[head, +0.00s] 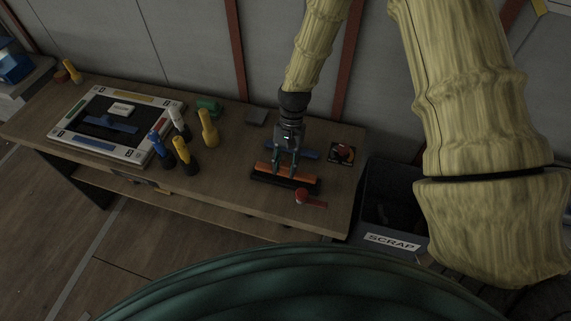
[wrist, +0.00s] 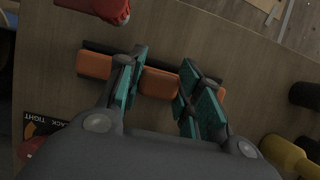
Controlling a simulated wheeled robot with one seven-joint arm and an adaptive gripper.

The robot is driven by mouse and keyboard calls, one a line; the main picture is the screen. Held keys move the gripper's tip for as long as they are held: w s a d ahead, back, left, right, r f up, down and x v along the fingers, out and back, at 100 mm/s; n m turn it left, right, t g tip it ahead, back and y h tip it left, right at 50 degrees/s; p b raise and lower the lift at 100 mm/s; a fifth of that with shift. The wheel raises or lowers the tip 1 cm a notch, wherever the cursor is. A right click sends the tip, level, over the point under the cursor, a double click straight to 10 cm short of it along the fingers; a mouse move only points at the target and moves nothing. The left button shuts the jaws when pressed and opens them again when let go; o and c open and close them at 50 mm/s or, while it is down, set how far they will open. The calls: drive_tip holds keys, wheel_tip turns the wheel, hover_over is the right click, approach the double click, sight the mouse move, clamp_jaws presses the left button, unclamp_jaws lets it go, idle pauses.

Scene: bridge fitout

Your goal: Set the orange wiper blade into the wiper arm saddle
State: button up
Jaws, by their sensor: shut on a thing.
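My gripper (head: 286,163) points down at the workbench, its teal-padded fingers shut on the orange wiper blade (head: 270,167). In the wrist view the fingers (wrist: 161,72) stand either side of the blade's middle, and the orange blade (wrist: 95,65) sticks out past both. A long black piece (head: 290,183), probably the wiper arm saddle, lies along the blade's front side. In the wrist view this black piece (wrist: 100,46) shows as a dark strip along the blade's far edge. I cannot tell whether the blade rests in it or is just above or beside it.
A red part (head: 302,195) lies just in front; a blue bar (head: 306,154) lies behind. A card with a red knob (head: 341,152) is to the right. A SCRAP bin (head: 392,243) is beyond the bench's right edge.

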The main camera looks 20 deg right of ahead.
drive_tip(key=shift+f, duration=0.2)
drive_tip(key=shift+f+b, duration=0.5)
drive_tip(key=shift+f, duration=0.4)
drive_tip(key=shift+f, duration=0.5)
idle(0.6)
drive_tip(key=o, duration=1.3)
drive_tip(key=shift+c, duration=0.2)
drive_tip(key=shift+r, duration=0.1)
drive_tip(key=v, duration=1.2)
idle(0.3)
